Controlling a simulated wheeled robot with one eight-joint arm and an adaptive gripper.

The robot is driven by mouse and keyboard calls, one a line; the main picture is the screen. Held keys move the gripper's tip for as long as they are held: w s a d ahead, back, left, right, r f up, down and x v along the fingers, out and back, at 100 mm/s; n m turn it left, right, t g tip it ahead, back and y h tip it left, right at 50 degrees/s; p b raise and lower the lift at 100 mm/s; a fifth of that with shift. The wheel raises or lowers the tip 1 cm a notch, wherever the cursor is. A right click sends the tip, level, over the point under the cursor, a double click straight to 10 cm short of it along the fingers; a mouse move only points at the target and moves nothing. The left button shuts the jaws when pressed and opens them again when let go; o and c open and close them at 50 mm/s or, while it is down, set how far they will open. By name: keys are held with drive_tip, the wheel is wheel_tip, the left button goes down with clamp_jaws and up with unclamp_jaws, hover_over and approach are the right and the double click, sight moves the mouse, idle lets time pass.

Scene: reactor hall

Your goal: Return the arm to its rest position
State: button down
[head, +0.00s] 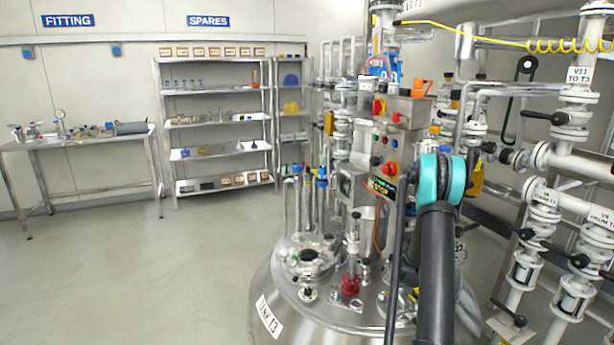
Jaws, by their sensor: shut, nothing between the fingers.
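My arm rises from the bottom edge of the head view, right of the middle. Its black link leads up to a teal joint in front of the control box with buttons (390,150). My gripper is not visible in this view; whatever lies past the teal joint is hidden or out of sight. The arm stands in front of the steel tank marked TANK T3 (285,325) and hides part of its lid. I cannot tell whether the arm touches anything.
White pipes with valves (545,200) crowd the right side. A yellow coiled hose (565,45) hangs at the upper right. A workbench (90,140) and a shelf rack (215,120) stand along the back wall. The floor (150,260) at left is clear.

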drive_tip(key=s+a+r+m+y, duration=0.35)
drive_tip(key=s+a+m, duration=0.3)
drive_tip(key=a, duration=0.25)
drive_tip(key=s+a+r+m+y, duration=0.35)
drive_tip(key=s+a+m, duration=0.25)
drive_tip(key=s+a, duration=0.25)
drive_tip(key=s+a+f+m+g+y, duration=0.1)
drive_tip(key=s+a+f+m+y, duration=0.2)
drive_tip(key=s+a, duration=1.9)
drive_tip(key=s+m+y, duration=0.1)
drive_tip(key=m+y, duration=0.3)
drive_tip(key=m, duration=0.3)
drive_tip(key=shift+a+f+g+y, duration=0.35)
drive_tip(key=shift+g+y, duration=0.05)
drive_tip(key=shift+m, duration=0.25)
